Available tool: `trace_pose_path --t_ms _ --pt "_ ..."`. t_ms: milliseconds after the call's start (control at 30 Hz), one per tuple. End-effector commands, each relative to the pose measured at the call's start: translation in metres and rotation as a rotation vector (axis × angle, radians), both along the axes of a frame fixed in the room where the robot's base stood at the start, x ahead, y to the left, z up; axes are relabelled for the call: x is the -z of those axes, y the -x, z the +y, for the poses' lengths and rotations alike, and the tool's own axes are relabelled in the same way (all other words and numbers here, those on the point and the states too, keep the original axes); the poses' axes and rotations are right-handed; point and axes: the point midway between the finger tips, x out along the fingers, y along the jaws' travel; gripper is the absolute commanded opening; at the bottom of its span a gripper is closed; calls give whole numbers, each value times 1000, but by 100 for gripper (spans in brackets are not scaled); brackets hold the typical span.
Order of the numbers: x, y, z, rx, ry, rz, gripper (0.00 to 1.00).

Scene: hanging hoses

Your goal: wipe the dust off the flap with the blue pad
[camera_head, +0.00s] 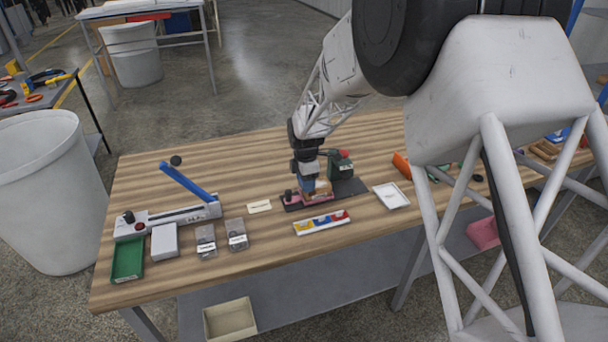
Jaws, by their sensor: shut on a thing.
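My gripper (306,176) points down over the middle of the wooden table. It is shut on a small blue block (307,185), which looks like the blue pad. The pad is right above, or touching, a pinkish plate (320,197) on a dark base; I cannot tell which. This plate may be the flap, but the gripper hides part of it, and no dust can be made out at this size. A dark green block with a red knob (341,164) stands just behind and right of the gripper.
A device with a raised blue lever (188,182) stands at the left, near a green tray (128,260), a white box (164,242) and two small clear boxes. A coloured strip (321,223) and white tray (391,196) lie in front and right.

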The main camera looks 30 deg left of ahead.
Motion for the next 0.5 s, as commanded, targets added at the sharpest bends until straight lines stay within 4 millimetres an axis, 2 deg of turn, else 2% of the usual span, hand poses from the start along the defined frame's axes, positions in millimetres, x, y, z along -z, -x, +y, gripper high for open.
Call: trace_pose_path --t_ms 500 --pt "2 -35 -35 3 -1 -1 30"
